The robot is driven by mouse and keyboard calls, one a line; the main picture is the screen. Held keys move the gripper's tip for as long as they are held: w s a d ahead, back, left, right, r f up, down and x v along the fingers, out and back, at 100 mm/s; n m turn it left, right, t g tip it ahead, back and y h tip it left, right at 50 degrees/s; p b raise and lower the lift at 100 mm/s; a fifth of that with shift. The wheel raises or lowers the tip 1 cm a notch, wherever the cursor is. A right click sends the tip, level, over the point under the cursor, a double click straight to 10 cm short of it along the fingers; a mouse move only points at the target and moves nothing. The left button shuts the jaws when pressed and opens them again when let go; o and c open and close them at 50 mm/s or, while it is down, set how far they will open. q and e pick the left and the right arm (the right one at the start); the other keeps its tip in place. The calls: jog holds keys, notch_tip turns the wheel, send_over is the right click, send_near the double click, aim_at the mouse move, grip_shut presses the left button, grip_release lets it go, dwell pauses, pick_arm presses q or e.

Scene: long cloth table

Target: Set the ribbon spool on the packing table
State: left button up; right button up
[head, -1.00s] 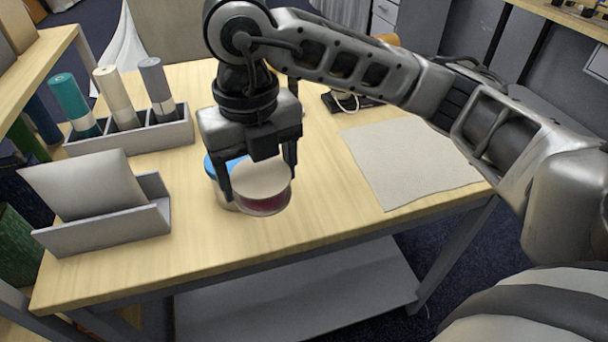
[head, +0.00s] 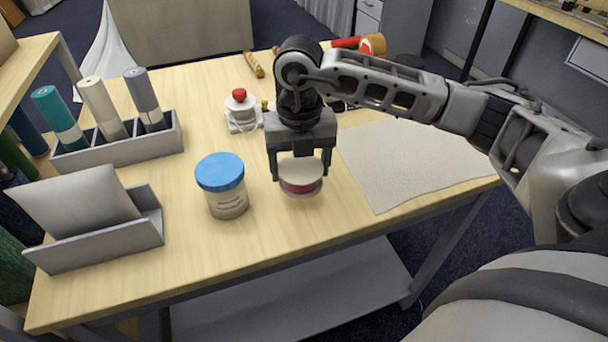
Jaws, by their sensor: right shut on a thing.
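The ribbon spool (head: 301,177) has pale round ends and a dark red band. My right gripper (head: 301,168) points down and is shut on it, with a finger on each side. The spool is over the middle of the packing table (head: 240,262), right of the blue-lidded jar. It looks low, close to the tabletop; I cannot tell whether it touches. My left gripper is not in view.
The blue-lidded jar (head: 222,186) stands just left of the spool. A grey cloth mat (head: 410,165) lies to the right. A grey rack (head: 125,150) with rolls and a holder (head: 105,245) stand left. A red-buttoned device (head: 241,110) stands behind. The table's front is clear.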

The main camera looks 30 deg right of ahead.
aim_at(304, 179)
jog(key=shift+w+d+f, duration=0.15)
jog(key=shift+d+f, duration=0.3)
jog(key=shift+f, duration=0.1)
notch_tip(304, 179, down, 2)
jog(key=shift+d+f+p, duration=0.15)
jog(key=shift+p, duration=0.3)
jog(key=shift+w+f, duration=0.1)
jog(key=shift+f, duration=0.45)
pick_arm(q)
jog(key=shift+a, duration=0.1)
pick_arm(e)
jog(key=shift+f, duration=0.1)
jog(key=o, duration=1)
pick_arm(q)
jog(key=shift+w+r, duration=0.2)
